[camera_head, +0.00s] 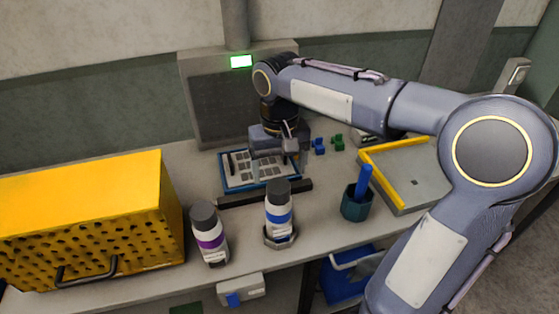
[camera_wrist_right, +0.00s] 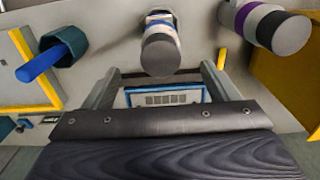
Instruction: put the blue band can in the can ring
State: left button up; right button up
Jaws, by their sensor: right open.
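The blue band can (camera_head: 279,212), white with a dark grey lid, stands upright in the can ring (camera_head: 270,241) at the front of the bench. The ring shows around its base. The can also shows in the right wrist view (camera_wrist_right: 161,52), beyond the fingertips. My right gripper (camera_head: 276,155) is behind the can, over the blue-rimmed tray, and apart from the can. In the wrist view its two fingers (camera_wrist_right: 160,72) are spread with nothing held between them. My left gripper is not in view.
A purple band can (camera_head: 210,236) stands left of the ring, near a yellow perforated box (camera_head: 90,215). A dark bar (camera_head: 240,199) and blue-rimmed tray (camera_head: 232,184) lie behind. A teal cup (camera_head: 354,208) with a blue stick and a yellow-edged tray (camera_head: 425,185) are right.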

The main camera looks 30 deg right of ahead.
jog(key=shift+s+r, duration=0.15)
jog(key=shift+r, duration=0.6)
jog(key=s+a+f+t+y, duration=0.2)
jog(key=s+f, duration=0.1)
jog(key=s, duration=0.5)
jog(key=s+a+f+n+t+y, duration=0.1)
jog(key=s+a+f+t, duration=0.1)
jog(key=s, duration=0.6)
notch_tip(320, 180, down, 2)
jog(key=shift+s+f+t+y, duration=0.1)
jog(key=shift+s+t+y, duration=0.3)
jog(key=shift+t, duration=0.4)
